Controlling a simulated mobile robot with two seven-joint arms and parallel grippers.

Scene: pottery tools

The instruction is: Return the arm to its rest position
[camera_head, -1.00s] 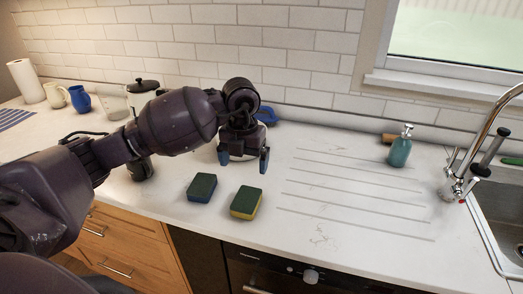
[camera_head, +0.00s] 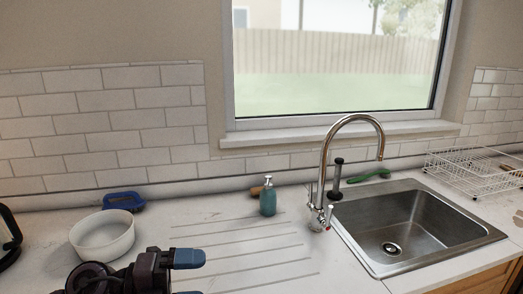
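My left gripper (camera_head: 190,275) is at the bottom edge of the head view, left of the middle, over the counter. Its blue-tipped fingers point right and are apart, with nothing between them. The lower finger is partly cut off by the picture edge. Most of the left arm is out of the picture. My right gripper is not in view.
A white bowl (camera_head: 102,236) and a blue container (camera_head: 124,202) stand just behind the gripper. A teal soap bottle (camera_head: 268,200), faucet (camera_head: 322,190), steel sink (camera_head: 420,232) and wire dish rack (camera_head: 478,172) are to the right. The grooved counter (camera_head: 245,245) is clear.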

